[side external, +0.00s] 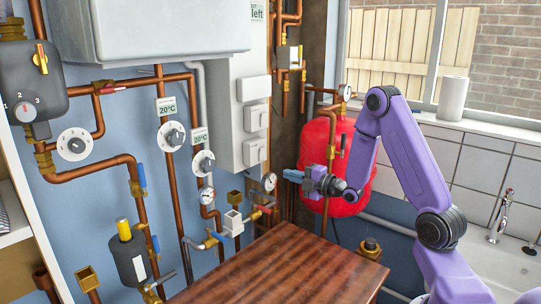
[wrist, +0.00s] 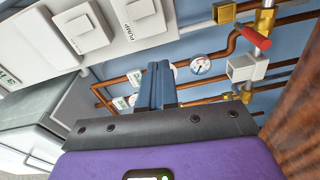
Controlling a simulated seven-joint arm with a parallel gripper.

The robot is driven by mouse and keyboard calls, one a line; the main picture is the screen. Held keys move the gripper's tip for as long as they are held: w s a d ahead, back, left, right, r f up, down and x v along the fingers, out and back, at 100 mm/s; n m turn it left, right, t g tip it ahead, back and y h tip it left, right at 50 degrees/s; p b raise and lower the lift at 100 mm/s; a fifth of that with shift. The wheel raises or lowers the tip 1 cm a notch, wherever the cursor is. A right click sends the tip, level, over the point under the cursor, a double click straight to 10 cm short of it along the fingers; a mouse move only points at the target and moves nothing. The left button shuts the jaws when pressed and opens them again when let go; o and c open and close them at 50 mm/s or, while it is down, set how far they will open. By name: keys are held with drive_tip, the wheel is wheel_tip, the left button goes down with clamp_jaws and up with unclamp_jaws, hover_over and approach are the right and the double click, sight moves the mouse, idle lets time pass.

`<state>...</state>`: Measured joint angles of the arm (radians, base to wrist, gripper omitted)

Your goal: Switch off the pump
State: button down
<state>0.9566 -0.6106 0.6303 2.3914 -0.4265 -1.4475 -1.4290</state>
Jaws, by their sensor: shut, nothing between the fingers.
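The switch labelled PUMP (wrist: 140,10) is a white rocker on a white panel, cut by the top edge of the wrist view. It appears to be the lowest of the white switches (side external: 254,152) on the panel's side in the side view. I cannot tell which way its rocker is tipped. My gripper (side external: 289,174) has blue fingers, pointing left toward the wall, below and right of that switch and apart from it. In the wrist view the fingers (wrist: 158,72) are shut together and empty, with the PUMP switch above and left of them.
Two more white switches (side external: 256,118) (side external: 252,88) sit above it. Copper pipes, a pressure gauge (side external: 269,182) and a red-handled valve (wrist: 255,36) are near my gripper. A red tank (side external: 318,150) stands behind it. A wooden top (side external: 285,265) lies below.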

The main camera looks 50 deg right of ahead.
sight(264, 150)
drive_tip(key=shift+t+h, duration=0.6)
drive_tip(key=shift+t, duration=0.2)
drive_tip(key=d, duration=0.1)
drive_tip(key=s+d, duration=0.1)
drive_tip(key=d, duration=0.2)
drive_tip(key=shift+s+d+r, duration=0.1)
drive_tip(key=shift+s+r, duration=0.15)
drive_tip(key=shift+r, duration=0.15)
drive_tip(key=w, duration=0.4)
drive_tip(key=w+r, duration=0.1)
drive_tip(key=w, duration=0.9)
drive_tip(key=shift+r, duration=0.35)
drive_tip(key=shift+w+r, duration=0.15)
drive_tip(key=shift+w, duration=0.05)
drive_tip(key=shift+s, duration=0.1)
drive_tip(key=s+r, duration=0.1)
drive_tip(key=s, duration=1.3)
drive_tip(key=shift+r, duration=0.3)
